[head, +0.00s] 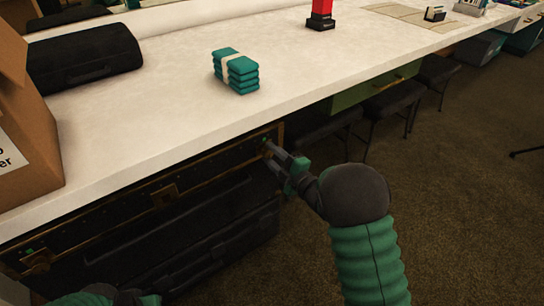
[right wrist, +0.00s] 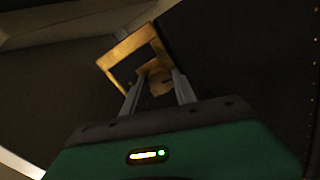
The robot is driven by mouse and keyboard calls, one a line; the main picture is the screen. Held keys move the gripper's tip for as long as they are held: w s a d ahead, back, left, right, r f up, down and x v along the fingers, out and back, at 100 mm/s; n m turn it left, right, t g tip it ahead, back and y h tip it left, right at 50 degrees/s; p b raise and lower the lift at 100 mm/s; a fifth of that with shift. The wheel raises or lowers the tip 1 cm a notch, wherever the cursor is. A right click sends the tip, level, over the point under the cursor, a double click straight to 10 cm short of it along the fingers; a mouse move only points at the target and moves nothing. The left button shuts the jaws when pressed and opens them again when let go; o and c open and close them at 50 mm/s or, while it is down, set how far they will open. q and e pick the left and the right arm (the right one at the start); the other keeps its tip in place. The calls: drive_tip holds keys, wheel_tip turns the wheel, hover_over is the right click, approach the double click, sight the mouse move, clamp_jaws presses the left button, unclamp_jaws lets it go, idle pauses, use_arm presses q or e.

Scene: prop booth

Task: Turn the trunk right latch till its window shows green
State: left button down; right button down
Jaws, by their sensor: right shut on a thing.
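The trunk (head: 215,250) is dark with brass trim and sits under the counter. Its right latch (head: 266,148) is brass, at the trunk's right end. My right gripper (head: 272,154) is shut on the latch. In the right wrist view, the two grey fingers (right wrist: 158,90) reach to the brass latch piece (right wrist: 160,78), with a squarish brass frame around it. My left gripper (head: 125,298) shows only in part at the bottom edge, and its fingers are not clear.
The trunk's left latch (head: 38,262) has a green spot near it, and a middle brass latch (head: 163,195) lies between. Above, the white counter (head: 160,120) holds a teal bundle (head: 236,72), a dark roll bag (head: 85,57) and a cardboard box (head: 25,140). Dark stools (head: 390,105) stand to the right.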

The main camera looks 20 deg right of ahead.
drive_tip(key=shift+s+a+f+n, duration=0.1)
drive_tip(key=shift+a+f+n, duration=0.05)
drive_tip(key=shift+f+n, duration=0.3)
drive_tip(key=c, duration=1.1)
unclamp_jaws()
drive_tip(key=shift+r, duration=0.15)
drive_tip(key=shift+c, duration=0.2)
drive_tip(key=shift+o, duration=0.9)
drive_tip(key=shift+r, duration=0.15)
drive_tip(key=shift+s+d+r, duration=0.1)
drive_tip(key=shift+s+d, duration=0.1)
drive_tip(key=p+v, duration=0.6)
drive_tip(key=v, duration=1)
drive_tip(key=shift+s, duration=0.2)
drive_tip(key=shift+w+d, duration=0.1)
